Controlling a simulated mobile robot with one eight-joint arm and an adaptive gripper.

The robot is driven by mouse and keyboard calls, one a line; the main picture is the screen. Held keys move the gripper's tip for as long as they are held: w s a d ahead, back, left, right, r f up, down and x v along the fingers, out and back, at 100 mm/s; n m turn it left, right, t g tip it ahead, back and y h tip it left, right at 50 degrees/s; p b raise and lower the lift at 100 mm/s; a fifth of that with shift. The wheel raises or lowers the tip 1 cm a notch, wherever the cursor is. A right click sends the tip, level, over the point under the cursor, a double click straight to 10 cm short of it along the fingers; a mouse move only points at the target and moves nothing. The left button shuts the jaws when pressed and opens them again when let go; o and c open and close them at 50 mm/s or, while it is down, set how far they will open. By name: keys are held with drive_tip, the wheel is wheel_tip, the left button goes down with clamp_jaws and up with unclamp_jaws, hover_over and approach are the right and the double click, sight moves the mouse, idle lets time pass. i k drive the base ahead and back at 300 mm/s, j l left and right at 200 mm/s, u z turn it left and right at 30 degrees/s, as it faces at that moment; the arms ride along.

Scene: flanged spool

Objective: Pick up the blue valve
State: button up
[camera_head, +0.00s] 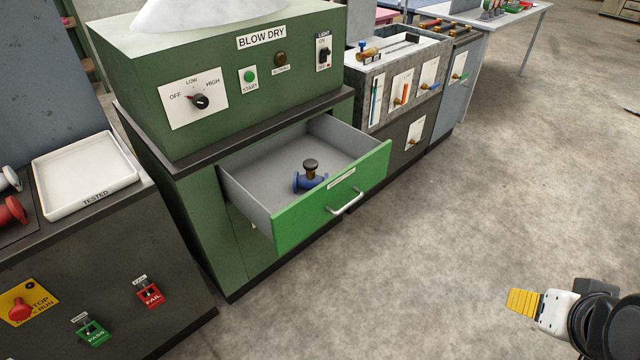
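The blue valve (311,182) lies inside the open green drawer (290,222), near the drawer's front panel. It has a blue body with flanged ends and a dark round knob on top. Part of its lower side is hidden by the drawer front. My gripper (523,302) is at the lower right, over the floor, well apart from the drawer and the valve. Its yellow fingertips point left. I see it from the side, and whether the fingers are apart is unclear.
The drawer juts out from the green blow-dry cabinet (205,150), with a white handle (348,203) on its front. A white "TESTED" tray (88,205) sits on a dark bench at the left. The floor (450,220) between my gripper and the drawer is clear.

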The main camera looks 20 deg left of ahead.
sight(309, 180)
drive_tip(key=j, duration=1.6)
drive_tip(key=j+z, duration=0.15)
drive_tip(key=j, duration=1.45)
drive_tip(key=k, duration=0.05)
